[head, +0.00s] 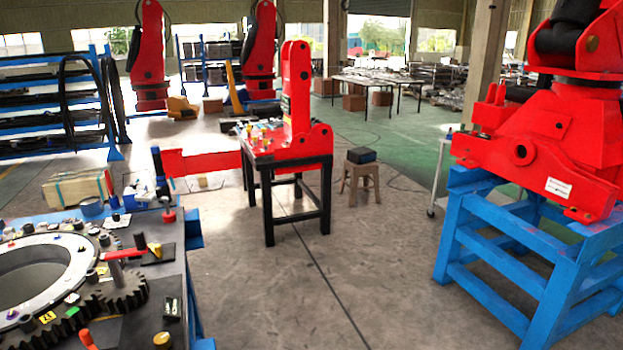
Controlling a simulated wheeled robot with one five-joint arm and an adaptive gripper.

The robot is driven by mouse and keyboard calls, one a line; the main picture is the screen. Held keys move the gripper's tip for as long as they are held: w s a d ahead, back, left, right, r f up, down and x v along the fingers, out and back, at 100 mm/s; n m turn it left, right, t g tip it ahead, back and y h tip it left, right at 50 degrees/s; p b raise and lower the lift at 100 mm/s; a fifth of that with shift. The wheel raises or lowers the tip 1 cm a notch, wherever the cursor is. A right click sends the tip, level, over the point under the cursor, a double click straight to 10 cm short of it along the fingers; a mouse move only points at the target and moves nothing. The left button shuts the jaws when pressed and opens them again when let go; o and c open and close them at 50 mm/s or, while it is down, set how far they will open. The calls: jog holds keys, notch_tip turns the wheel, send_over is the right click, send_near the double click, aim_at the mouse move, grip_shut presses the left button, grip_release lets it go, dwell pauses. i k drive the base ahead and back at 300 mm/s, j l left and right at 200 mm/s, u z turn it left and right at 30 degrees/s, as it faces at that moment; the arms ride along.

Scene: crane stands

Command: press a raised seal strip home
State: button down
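No raised seal strip can be made out in the head view. At the near left, a dark workbench (180,268) carries a large pale ring (82,262) with a round opening, cut off by the picture's left edge. A dark toothed gear (125,292) lies beside the ring. A red-handled tool (122,253) lies above the gear, next to a small yellow and black piece (154,249). Several small knobs and caps sit around the ring, too small to tell apart. My gripper is not in view.
A red crane part rests on a black stand (267,210) in the middle, its red beam (205,163) reaching left. A blue stand (480,262) bears a red crane base (540,150) at right. A stool (361,180) stands behind. The floor (350,270) between is clear.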

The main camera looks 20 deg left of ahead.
aim_at(56, 302)
jog(key=i+u, duration=0.3)
jog(key=i, duration=0.35)
jog(key=i+u, duration=0.3)
jog(key=i, duration=0.3)
jog(key=i+l+u, duration=0.3)
jog(key=i, duration=0.3)
jog(key=i+j+u, duration=0.1)
jog(key=u, duration=0.35)
jog(key=i+u, duration=0.45)
jog(key=i+l+u, duration=0.1)
jog(key=u, duration=0.35)
jog(key=i+l+u, duration=0.15)
jog(key=u, duration=0.3)
jog(key=i+u, duration=0.2)
jog(key=u, duration=0.3)
jog(key=i+u, duration=0.25)
jog(key=u, duration=0.2)
jog(key=i+u, duration=0.2)
jog(key=u, duration=0.3)
jog(key=i+l+u, duration=0.15)
jog(key=u, duration=0.3)
